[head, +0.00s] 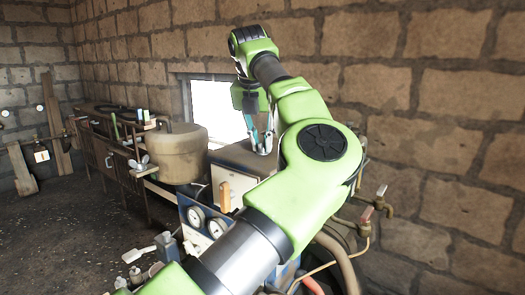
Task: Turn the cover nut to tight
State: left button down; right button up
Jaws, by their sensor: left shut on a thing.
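My left gripper (263,143) points down at the top of a grey box-like housing (237,157) in the middle of the head view. Its fingers are shut on a small pale piece at the housing's top, which I take to be the cover nut. The fingers hide most of the nut, so I cannot tell how far it is turned. My green arm crosses the view from the lower middle and hides the right part of the housing. My right gripper is not in view.
A large tan pot-like tank (177,153) stands left of the housing. Two round gauges (206,222) and an orange handle (225,197) sit below it. Pipes with a red-handled valve (380,191) are at right, near the brick wall (440,120). Open floor (60,230) lies at left.

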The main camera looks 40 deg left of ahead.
pick_arm(q)
jog(key=shift+a+m+t+h+b, duration=0.15)
jog(key=shift+m+h+b, duration=0.25)
jog(key=shift+m, duration=0.65)
jog(key=shift+a+m+t+h+b, duration=0.15)
jog(key=shift+m+h+b, duration=0.2)
jog(key=shift+m, duration=0.7)
jog(key=shift+d, duration=0.15)
jog(key=c, duration=2)
grip_release()
jog(key=shift+o, duration=0.2)
jog(key=v, duration=1.2)
